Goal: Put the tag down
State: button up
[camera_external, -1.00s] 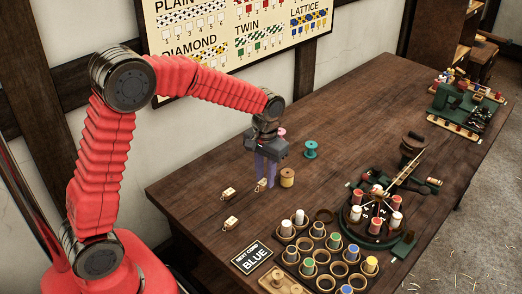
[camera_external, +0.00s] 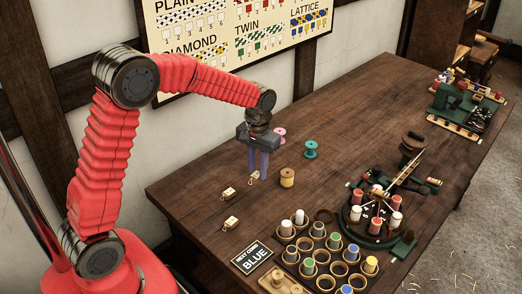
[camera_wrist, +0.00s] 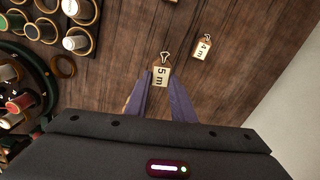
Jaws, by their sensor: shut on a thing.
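A small cream tag marked "5 m" (camera_wrist: 161,76), with a metal clip at its top, is between my fingertips in the wrist view. In the external view this tag (camera_external: 253,181) shows at the lower end of my gripper (camera_external: 257,172), which points down over the left part of the table. My gripper (camera_wrist: 161,84) is shut on the tag. The tag appears slightly above the wood, though the exact gap is hard to tell. A tag marked "4 m" (camera_wrist: 203,46) lies apart from it on the table. Two loose tags (camera_external: 229,193) (camera_external: 231,223) show in the external view.
A bobbin rack (camera_external: 330,255), a "BLUE" sign (camera_external: 253,258) and a braiding stand (camera_external: 375,218) are nearer the front. The table's (camera_external: 345,115) back middle is clear.

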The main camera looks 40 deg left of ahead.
jog(key=w+a+r+m, duration=0.1)
jog(key=w+a+m, duration=0.1)
jog(key=w+a, duration=0.2)
jog(key=a, duration=0.3)
jog(key=shift+w+a+r, duration=0.15)
jog(key=shift+w, duration=0.2)
jog(key=shift+f, duration=3.15)
jog(key=shift+f, duration=1.9)
jog(key=shift+f, duration=0.1)
